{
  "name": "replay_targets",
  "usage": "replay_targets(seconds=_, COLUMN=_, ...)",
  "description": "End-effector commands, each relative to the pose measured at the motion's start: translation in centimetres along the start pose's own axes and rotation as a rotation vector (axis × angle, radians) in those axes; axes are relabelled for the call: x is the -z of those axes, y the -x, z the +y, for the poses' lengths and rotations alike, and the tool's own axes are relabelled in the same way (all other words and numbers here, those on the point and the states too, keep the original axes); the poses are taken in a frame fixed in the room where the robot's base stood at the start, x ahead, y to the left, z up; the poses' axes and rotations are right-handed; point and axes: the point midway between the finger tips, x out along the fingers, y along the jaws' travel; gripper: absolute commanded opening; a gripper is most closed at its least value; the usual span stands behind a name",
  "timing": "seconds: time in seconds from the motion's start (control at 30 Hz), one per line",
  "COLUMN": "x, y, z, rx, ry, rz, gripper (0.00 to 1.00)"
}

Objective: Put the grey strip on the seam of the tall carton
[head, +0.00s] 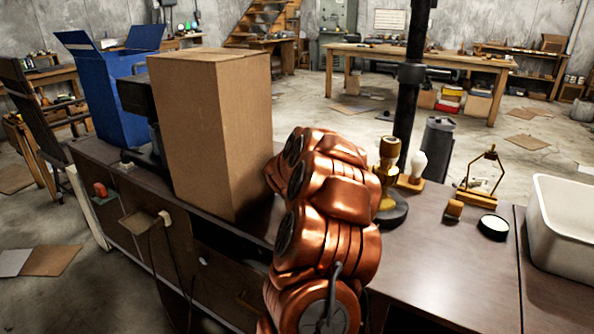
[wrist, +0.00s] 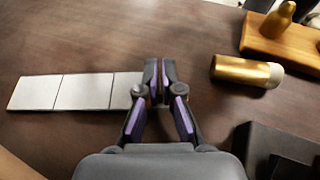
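The grey strip (wrist: 62,91) is pale, flat and marked into segments. In the wrist view it stretches left from my gripper (wrist: 162,72). The two fingers are close together at its right end, shut on it as far as I can see; the fingers hide the contact. I cannot tell whether the strip is clear of the dark tabletop. The tall carton (head: 205,130) is plain brown cardboard and stands upright on the bench in the head view. My copper arm hides my gripper and the strip there. No seam is clearly visible on the carton's shown sides.
A blue open box (head: 110,95) stands behind the carton at left. In the wrist view a brass cylinder (wrist: 240,70) lies right of my fingers, near a wooden stand (wrist: 285,45). A white tub (head: 565,230) stands at the bench's right; bare bench (head: 440,260) shows before it.

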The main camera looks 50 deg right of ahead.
Motion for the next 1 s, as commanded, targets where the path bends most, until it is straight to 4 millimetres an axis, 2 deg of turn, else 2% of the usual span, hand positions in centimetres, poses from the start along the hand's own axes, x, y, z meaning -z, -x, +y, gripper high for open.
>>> replay_targets(seconds=0.37, x=0.34, y=-0.14, z=0.02, rx=0.0, ry=0.0, rz=0.0, gripper=0.0)
replay_targets(seconds=0.67, x=0.23, y=-0.11, z=0.0, rx=0.0, ry=0.001, rz=0.0, gripper=0.31)
replay_targets(seconds=1.0, x=0.05, y=-0.04, z=-0.03, rx=0.001, ry=0.001, rz=0.0, gripper=0.31)
